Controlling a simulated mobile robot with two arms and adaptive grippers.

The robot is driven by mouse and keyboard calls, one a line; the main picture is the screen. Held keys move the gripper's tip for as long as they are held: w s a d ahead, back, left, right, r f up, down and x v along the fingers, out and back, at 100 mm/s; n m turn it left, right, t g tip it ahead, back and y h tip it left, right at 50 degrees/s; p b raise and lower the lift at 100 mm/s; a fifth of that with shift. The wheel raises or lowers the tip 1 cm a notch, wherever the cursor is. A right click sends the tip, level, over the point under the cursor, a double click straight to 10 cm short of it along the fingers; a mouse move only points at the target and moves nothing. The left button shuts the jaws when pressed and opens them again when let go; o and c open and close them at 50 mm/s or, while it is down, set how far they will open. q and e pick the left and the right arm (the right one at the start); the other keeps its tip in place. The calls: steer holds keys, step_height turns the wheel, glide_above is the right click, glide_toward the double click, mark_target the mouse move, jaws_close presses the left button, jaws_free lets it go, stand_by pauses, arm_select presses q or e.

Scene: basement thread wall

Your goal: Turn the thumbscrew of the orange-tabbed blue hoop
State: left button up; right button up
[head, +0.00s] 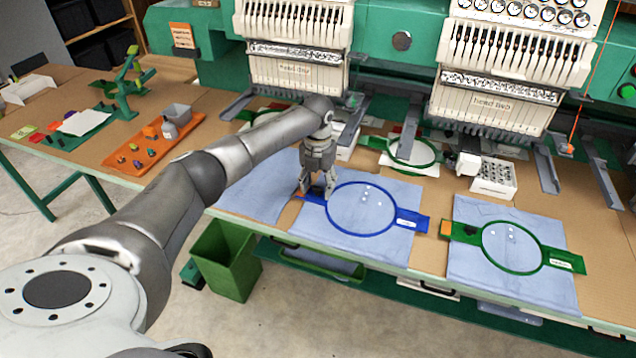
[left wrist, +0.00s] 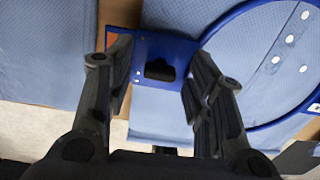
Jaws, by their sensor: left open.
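The blue hoop (head: 422,225) lies on light blue fabric near the table's front edge. Its orange tab (head: 299,197) is at the left end, and it also shows in the left wrist view (left wrist: 113,38). A dark thumbscrew (left wrist: 159,70) sits on the hoop's blue end plate in the left wrist view; in the head view my gripper hides it. My left gripper (head: 317,191) points down over that end plate. Its two fingers are apart, one on each side of the thumbscrew, with gaps to it. My right gripper is out of view.
A green hoop (head: 572,263) with a dark knob lies on fabric to the right. Another green hoop (head: 434,157) lies behind. Embroidery heads (head: 490,100) stand at the back. An orange tray (head: 125,159) with small parts is at left, and a green bin (head: 222,262) stands below.

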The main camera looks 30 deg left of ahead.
arm_select(q)
steer(key=c, duration=1)
steer(key=shift+c, duration=0.2)
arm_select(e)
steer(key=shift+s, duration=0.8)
